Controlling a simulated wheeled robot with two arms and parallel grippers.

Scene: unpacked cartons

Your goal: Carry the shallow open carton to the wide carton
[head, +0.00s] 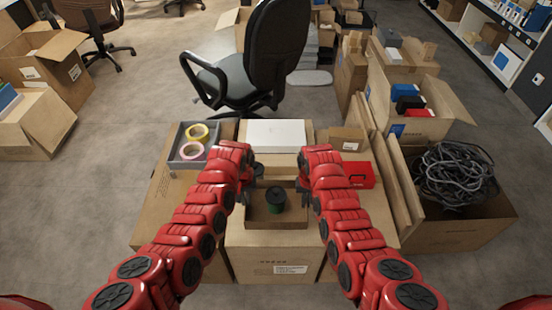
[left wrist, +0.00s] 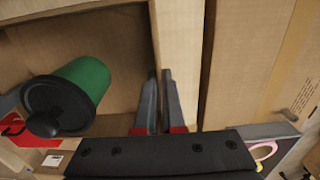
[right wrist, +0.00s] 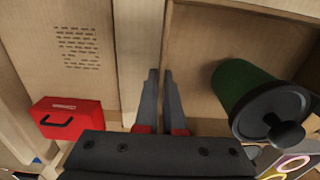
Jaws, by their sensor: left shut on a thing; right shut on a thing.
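The shallow open carton (head: 290,222) is a low brown tray on top of closed cartons in front of me. A green canister with a black lid (head: 276,200) stands inside it, also seen in the left wrist view (left wrist: 88,82) and the right wrist view (right wrist: 245,88). My left gripper (head: 246,194) is shut on the carton's left wall. My right gripper (head: 307,196) is shut on its right wall. In both wrist views the fingers straddle the wall's edge. I cannot tell for sure which carton is the wide one; a broad open carton (head: 428,130) stands at the back right.
A grey tray with tape rolls (head: 178,160) lies left. A white box (head: 276,134) lies behind, and a red box (head: 358,174) lies right. A carton of black cables (head: 470,229) stands right. An office chair (head: 240,85) blocks the back; the left floor is open.

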